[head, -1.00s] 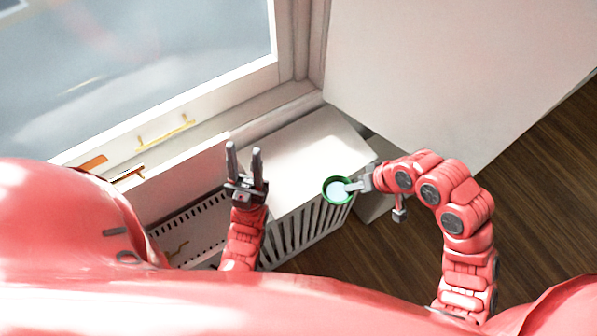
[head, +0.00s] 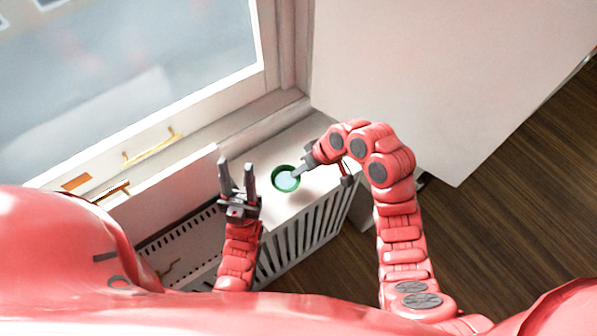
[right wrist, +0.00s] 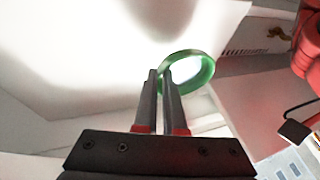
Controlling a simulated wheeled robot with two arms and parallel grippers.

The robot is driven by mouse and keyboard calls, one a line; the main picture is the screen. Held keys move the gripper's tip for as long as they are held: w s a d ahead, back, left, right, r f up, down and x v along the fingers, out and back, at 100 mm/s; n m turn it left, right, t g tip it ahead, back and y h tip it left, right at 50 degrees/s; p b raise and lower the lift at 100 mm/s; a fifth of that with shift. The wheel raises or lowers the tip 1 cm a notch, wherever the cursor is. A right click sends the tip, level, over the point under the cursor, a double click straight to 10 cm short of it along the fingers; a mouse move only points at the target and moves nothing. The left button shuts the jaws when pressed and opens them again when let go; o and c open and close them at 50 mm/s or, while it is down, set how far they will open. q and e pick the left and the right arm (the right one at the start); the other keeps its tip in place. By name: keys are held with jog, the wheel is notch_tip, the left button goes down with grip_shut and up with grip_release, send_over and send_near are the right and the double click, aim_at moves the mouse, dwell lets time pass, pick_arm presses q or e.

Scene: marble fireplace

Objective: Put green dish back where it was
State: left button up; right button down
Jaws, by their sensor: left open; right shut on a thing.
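The green dish (head: 286,179) is a small round bowl with a pale inside. In the head view it appears over the top of the white slatted cabinet (head: 318,136); I cannot tell whether it touches that surface. My right gripper (head: 298,172) is shut on the near rim of the dish from the right side. The right wrist view shows the green dish (right wrist: 190,69) at the tips of the two dark fingers of my right gripper (right wrist: 160,72), with the rim between them. My left gripper (head: 237,178) is open and empty, fingers up, left of the dish.
A window with a white frame (head: 262,75) and brass handles (head: 150,147) stands at the left. A large white panel (head: 440,70) is at the upper right. Dark wood floor (head: 500,230) lies at the right. The cabinet top around the dish looks clear.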

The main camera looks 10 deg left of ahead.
jog(key=shift+w+a+r, duration=0.15)
jog(key=shift+w+a, duration=0.05)
jog(key=shift+w, duration=0.25)
jog(key=shift+w+a, duration=0.1)
jog(key=shift+w, duration=0.05)
notch_tip(320, 180, down, 3)
jog(key=shift+f+p, duration=0.1)
jog(key=shift+p, duration=0.55)
jog(key=shift+f, duration=0.3)
jog(key=c, duration=1.4)
grip_release()
jog(key=shift+f, duration=0.1)
jog(key=o, duration=0.4)
